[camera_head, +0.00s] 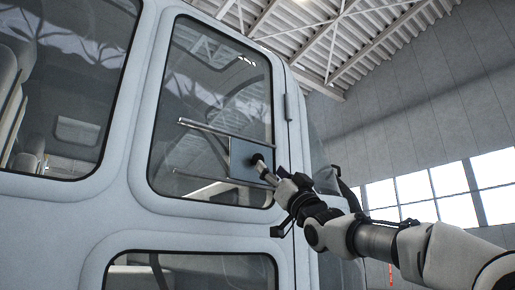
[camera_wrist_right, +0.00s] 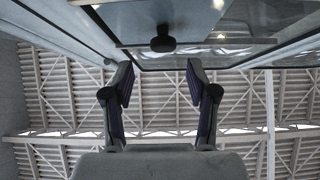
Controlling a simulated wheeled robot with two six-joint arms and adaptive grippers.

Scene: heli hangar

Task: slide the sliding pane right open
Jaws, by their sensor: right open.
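The sliding pane (camera_head: 240,166) is a small grey-blue panel between two thin horizontal rails on the window of the white helicopter door. It sits toward the right end of the rails. A dark round knob (camera_head: 257,159) stands out from it; the knob also shows in the right wrist view (camera_wrist_right: 162,43). My right gripper (camera_head: 268,176) is just below and right of the knob in the head view. In the wrist view my right gripper (camera_wrist_right: 159,74) has its fingers apart with nothing between the tips, and the knob lies beyond them. My left gripper is not in view.
The upper rail (camera_head: 215,130) and lower rail (camera_head: 198,182) run left from the pane across the window glass. A door handle (camera_head: 282,229) is below the window and a hinge (camera_head: 288,107) is to its right. Open hangar space lies to the right.

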